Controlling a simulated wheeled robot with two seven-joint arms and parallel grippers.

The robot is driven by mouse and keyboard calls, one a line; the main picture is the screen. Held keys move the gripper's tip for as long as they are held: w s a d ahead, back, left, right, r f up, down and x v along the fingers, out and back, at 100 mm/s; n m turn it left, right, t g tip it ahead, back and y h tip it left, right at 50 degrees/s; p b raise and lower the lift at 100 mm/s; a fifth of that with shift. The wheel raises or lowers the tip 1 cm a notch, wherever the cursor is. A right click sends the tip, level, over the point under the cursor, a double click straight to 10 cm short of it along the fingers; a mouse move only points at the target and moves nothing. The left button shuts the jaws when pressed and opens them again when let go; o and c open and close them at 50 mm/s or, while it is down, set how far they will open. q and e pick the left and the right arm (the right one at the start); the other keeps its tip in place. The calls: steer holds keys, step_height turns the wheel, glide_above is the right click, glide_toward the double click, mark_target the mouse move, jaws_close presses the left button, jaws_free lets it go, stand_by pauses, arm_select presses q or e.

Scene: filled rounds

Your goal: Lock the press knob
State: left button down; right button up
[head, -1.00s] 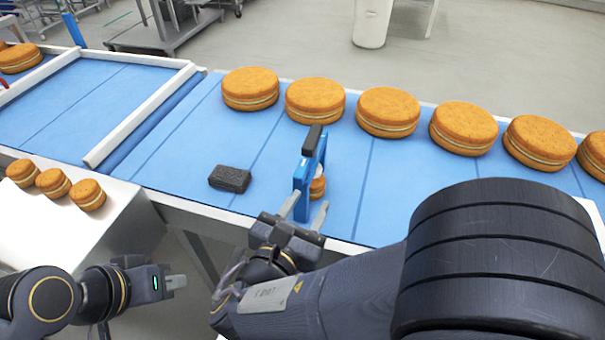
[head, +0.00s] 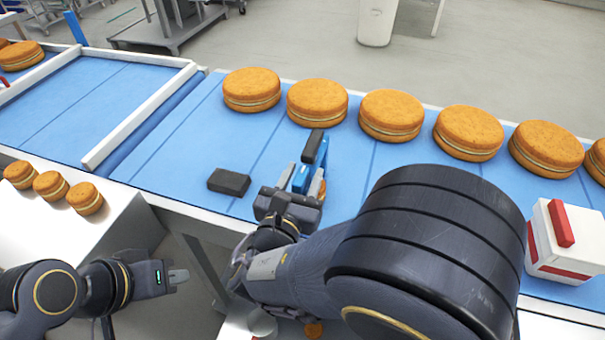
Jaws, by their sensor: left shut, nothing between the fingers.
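A blue press (head: 323,152) with a black handle or knob (head: 312,146) on top stands near the front edge of the blue conveyor. My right gripper (head: 301,180) is at the press, with its two fingers apart and the blue lower part showing between them. I cannot tell whether the fingers touch it. The gripper hides most of the press's lower part and the small cake behind it. My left gripper (head: 178,277) is shut and empty, low at the left and well apart from the press.
A dark block (head: 229,182) lies on the belt left of the press. Several large round filled cakes (head: 317,101) line the belt's far side. A white and red box (head: 565,240) stands at the right. Small cakes (head: 53,185) sit on the white table at the left.

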steer(key=c, duration=0.9)
steer(key=shift+o, duration=0.2)
